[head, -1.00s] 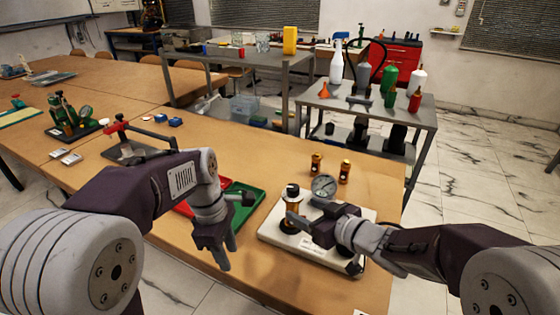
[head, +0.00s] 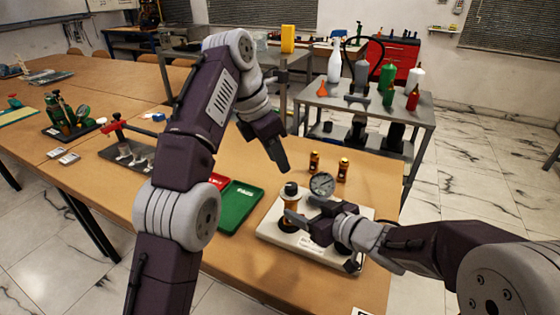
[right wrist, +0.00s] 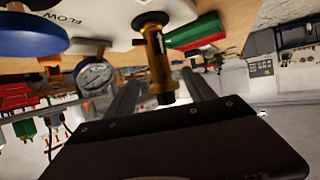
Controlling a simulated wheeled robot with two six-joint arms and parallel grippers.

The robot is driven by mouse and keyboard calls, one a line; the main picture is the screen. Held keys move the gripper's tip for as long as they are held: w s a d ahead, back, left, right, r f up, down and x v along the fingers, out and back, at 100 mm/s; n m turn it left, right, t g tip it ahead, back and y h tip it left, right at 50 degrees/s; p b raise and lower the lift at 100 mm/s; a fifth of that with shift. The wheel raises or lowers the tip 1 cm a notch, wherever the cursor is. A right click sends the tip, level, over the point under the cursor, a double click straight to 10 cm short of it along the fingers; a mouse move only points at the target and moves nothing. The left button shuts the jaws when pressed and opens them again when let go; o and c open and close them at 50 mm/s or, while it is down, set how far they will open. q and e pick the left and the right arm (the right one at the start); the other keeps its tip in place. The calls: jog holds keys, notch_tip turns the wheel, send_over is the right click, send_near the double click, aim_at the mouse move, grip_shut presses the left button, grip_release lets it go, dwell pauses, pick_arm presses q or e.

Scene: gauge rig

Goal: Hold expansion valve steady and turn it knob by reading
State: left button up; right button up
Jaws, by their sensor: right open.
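The expansion valve (head: 291,200) is a brass body with a dark knob on top, upright on a white base board (head: 283,238). In the right wrist view the brass valve (right wrist: 154,42) and its dark knob (right wrist: 165,98) lie between two dark fingers. My right gripper (head: 299,208) is open around or close beside the valve; contact cannot be made out. A round gauge (head: 322,185) stands on the board behind it and also shows in the right wrist view (right wrist: 95,76). My left gripper (head: 284,168) hangs above and behind the valve, apart from it; its jaw gap is unclear.
A green tray (head: 238,207) and a red tray lie left of the board. A blue round part (right wrist: 30,36) shows near a FLOW label. A grey cart (head: 420,108) with bottles stands behind.

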aim_at(285, 200)
jog(key=x, duration=0.9)
